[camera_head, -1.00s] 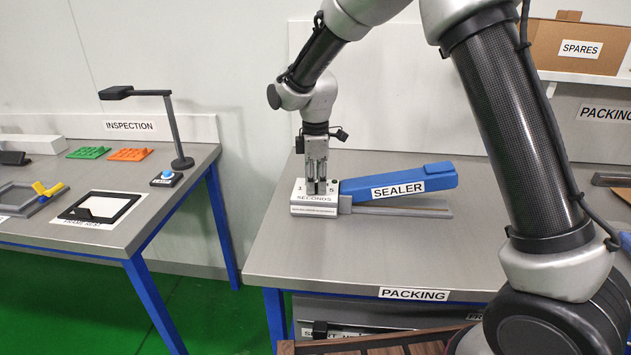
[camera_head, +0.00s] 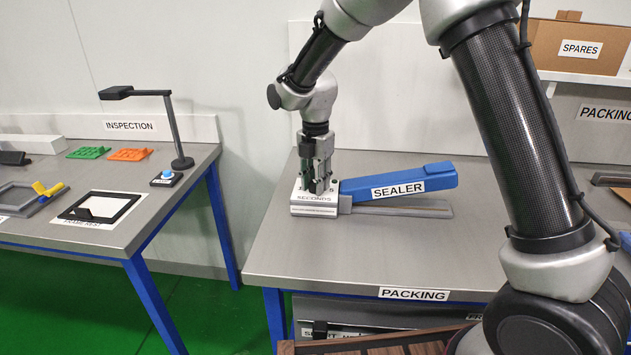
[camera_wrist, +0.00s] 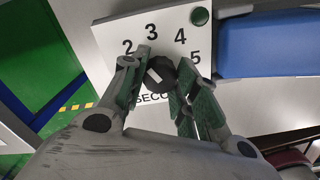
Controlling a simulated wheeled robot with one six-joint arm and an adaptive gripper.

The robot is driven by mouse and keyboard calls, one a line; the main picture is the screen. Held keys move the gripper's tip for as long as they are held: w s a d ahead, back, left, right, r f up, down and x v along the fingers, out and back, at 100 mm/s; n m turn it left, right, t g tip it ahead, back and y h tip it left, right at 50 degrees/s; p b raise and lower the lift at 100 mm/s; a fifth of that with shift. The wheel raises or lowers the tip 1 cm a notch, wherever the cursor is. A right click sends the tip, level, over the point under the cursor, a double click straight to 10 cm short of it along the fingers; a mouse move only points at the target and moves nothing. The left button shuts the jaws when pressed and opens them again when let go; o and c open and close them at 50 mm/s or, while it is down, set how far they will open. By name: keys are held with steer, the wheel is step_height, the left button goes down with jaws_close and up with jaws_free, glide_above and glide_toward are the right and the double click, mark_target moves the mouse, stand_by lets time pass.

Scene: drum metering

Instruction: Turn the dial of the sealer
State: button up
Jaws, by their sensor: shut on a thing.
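The sealer's blue arm (camera_head: 398,182) lies over its grey base on the packing bench. At its left end is a white dial panel (camera_head: 314,210) marked SECONDS. In the wrist view, the round dark dial (camera_wrist: 158,76) carries a slanted white mark; I cannot tell which number it points to. The numbers 2 to 5 show around the dial; the 1 is hidden. My gripper (camera_wrist: 164,68) is shut on the dial, one green-padded finger on each side. In the head view, my gripper (camera_head: 317,187) points straight down and hides the dial.
A green round light or button (camera_wrist: 200,16) sits on the panel's corner. The packing bench (camera_head: 390,255) is clear in front of the sealer. The inspection bench (camera_head: 140,228) stands to the left across a gap, with a lamp (camera_head: 170,125) and a frame nest (camera_head: 98,207).

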steer(key=shift+n, duration=0.9)
steer(key=o, duration=1)
steer(key=shift+o, duration=0.2)
step_height(320, 180, up, 12)
